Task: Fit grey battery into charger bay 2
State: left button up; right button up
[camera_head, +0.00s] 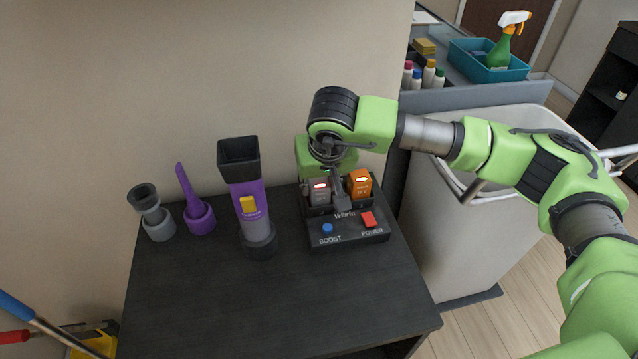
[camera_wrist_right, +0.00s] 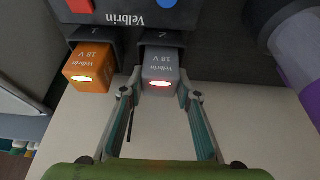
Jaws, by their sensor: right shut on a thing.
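The black charger (camera_head: 347,232) stands at the back right of the dark table, with a blue BOOST button and a red POWER button. The grey battery (camera_head: 319,195) is in its left bay in the head view. In the right wrist view the grey battery (camera_wrist_right: 160,70) is at the bay marked 2, with a red light lit; its depth in the bay is hard to tell. My right gripper (camera_wrist_right: 160,97) is shut on it, one finger on each side. The orange battery (camera_head: 360,181) sits in the other bay with a pale light. My left gripper is not in view.
A purple handheld vacuum (camera_head: 248,200), a purple nozzle (camera_head: 197,210) and a grey attachment (camera_head: 154,215) stand left of the charger. The table's front (camera_head: 270,310) is clear. A pale bin (camera_head: 450,225) stands right of the table, and a wall rises behind.

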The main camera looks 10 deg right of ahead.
jog(key=shift+f, duration=0.15)
jog(key=o, duration=1.4)
jog(key=v, duration=1.2)
